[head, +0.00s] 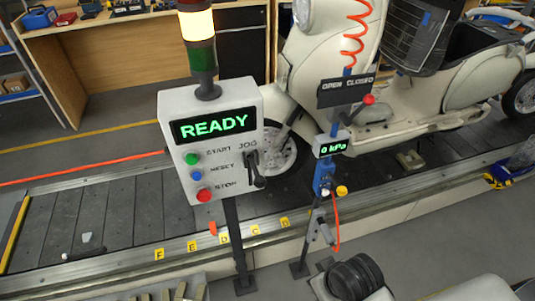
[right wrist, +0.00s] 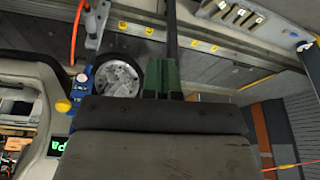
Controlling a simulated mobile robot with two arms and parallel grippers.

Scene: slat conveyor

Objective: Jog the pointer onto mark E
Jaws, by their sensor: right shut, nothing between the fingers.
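The orange pointer (head: 213,228) stands at the conveyor's near rail, between mark E (head: 192,246) and mark D (head: 224,239), closer to D. The control box (head: 180,165) reads READY and has green, blue and red buttons labelled START, RESET and STOP. Its black JOG lever (head: 256,172) is on the right side, with no gripper touching it in the head view. In the right wrist view my right gripper (right wrist: 161,75) is shut and empty, its green fingers pointing towards the rail and a dark post. My left gripper is not in view.
A light stack (head: 197,45) on the box glows yellowish at the top. An air post with a 0 kPa display (head: 331,147) stands to the right of the box. A cream scooter (head: 310,90) sits on the slat conveyor (head: 110,215). Bare slats lie left of the scooter.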

